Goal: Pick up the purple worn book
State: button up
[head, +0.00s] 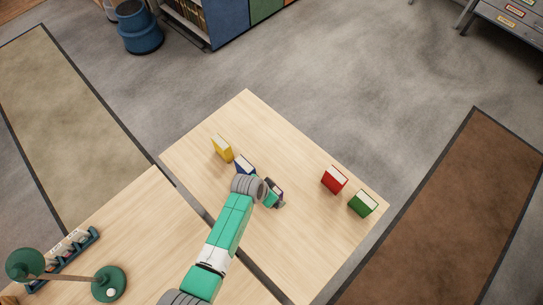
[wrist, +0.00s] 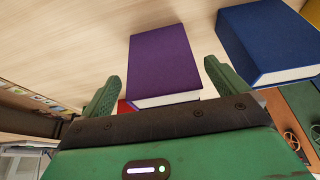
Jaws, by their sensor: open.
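The purple book (wrist: 163,60) stands on the light wooden table, its purple cover and pale page edge in plain sight in the wrist view. In the head view only a sliver of the purple book (head: 279,184) shows beside my gripper, which hides most of it. My gripper (wrist: 160,90) is open. In the wrist view its two green fingers are spread to the left and right of the book's near end, with a gap on each side. In the head view my gripper (head: 272,198) is low over the middle of the table.
A blue book (wrist: 268,42) stands close beside the right finger. A yellow book (head: 222,149) is farther left on the table (head: 290,140). A red book (head: 334,179) and a green book (head: 363,203) stand to the right. A desk with a green lamp (head: 108,283) is at lower left.

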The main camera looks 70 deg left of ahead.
jog(key=x, duration=0.3)
jog(key=shift+w+a, duration=0.1)
jog(key=c, duration=1.2)
jog(key=shift+o, duration=0.2)
jog(key=shift+r, duration=0.15)
